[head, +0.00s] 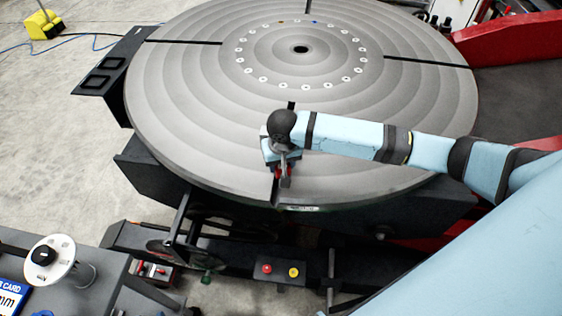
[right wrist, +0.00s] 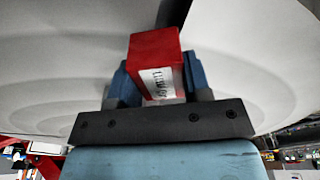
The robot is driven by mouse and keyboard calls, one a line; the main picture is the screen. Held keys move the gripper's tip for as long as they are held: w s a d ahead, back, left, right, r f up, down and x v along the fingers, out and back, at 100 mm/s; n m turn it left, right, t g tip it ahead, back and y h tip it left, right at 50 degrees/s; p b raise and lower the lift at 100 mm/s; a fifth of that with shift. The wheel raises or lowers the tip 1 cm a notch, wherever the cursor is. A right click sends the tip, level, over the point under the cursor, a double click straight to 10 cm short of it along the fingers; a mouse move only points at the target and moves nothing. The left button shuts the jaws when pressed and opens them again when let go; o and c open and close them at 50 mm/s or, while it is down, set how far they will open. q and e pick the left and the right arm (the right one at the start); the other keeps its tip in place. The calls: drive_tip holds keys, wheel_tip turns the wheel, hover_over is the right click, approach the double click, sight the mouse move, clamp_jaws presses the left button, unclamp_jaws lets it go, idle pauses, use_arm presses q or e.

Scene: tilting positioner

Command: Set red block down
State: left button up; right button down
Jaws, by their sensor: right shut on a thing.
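The red block (right wrist: 156,60) is between the fingers of my right gripper in the right wrist view, with a pale printed label on its near face. My right gripper (head: 281,172) is shut on it at the front part of the big round grey turntable (head: 190,110) in the head view. Only small red bits of the block show there, the rest hidden by the gripper. I cannot tell whether the block touches the turntable surface. My left gripper is not in view.
Dark radial slots cut the turntable, one running close to my right gripper. A ring of pale bolts circles its centre hole (head: 300,49). A grey bench (head: 100,270) with a white spool (head: 58,262) stands at lower left. Most of the turntable top is clear.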

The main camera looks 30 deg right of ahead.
drive_tip(key=shift+f, duration=0.5)
drive_tip(key=c, duration=0.6)
unclamp_jaws()
drive_tip(key=shift+o, duration=0.6)
drive_tip(key=shift+f, duration=0.15)
wheel_tip(320, 180, up, 14)
drive_tip(key=s, duration=0.1)
drive_tip(key=shift+s+a, duration=0.25)
drive_tip(key=shift+s, duration=0.1)
